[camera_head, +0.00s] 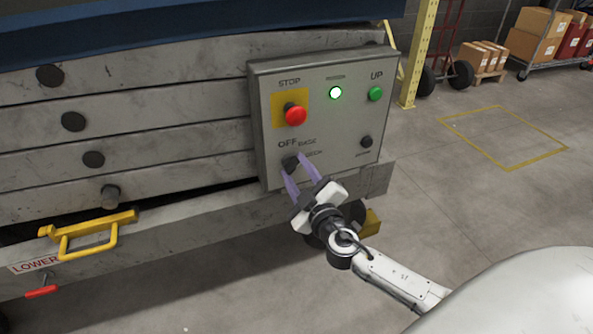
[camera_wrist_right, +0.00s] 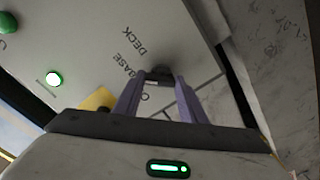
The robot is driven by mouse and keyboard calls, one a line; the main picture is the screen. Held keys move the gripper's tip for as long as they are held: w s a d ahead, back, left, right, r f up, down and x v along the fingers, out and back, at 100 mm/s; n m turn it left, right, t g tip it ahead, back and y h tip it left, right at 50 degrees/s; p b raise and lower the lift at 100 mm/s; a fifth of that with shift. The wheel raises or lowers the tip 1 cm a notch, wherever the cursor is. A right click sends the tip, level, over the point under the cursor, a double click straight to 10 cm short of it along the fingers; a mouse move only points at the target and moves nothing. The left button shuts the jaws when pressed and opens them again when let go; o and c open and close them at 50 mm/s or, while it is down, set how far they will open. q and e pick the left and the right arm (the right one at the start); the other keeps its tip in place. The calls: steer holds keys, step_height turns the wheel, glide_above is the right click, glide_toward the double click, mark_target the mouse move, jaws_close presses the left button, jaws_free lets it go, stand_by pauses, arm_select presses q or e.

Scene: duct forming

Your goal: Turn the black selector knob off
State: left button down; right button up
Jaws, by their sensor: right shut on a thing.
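The black selector knob (camera_head: 290,163) sits at the lower left of the grey control panel (camera_head: 335,135), under the OFF, BASE and DECK labels. My right gripper (camera_head: 300,170) reaches up to it from below, with its purple fingers around the knob. In the right wrist view the knob (camera_wrist_right: 160,74) shows between the fingertips, and the fingers are shut on it. The knob's exact pointing direction is hidden by the fingers. My left gripper is not in view.
The panel also carries a red STOP button (camera_head: 295,115) on a yellow plate, a lit green lamp (camera_head: 335,93), a green UP button (camera_head: 375,93) and a small black knob (camera_head: 366,142). A yellow handle (camera_head: 88,238) is at lower left.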

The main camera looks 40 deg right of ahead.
steer(key=shift+n, duration=0.3)
steer(key=n, duration=0.6)
steer(key=shift+a, duration=0.1)
steer(key=shift+n, duration=1.4)
steer(key=o, duration=1.1)
steer(key=shift+c, duration=0.2)
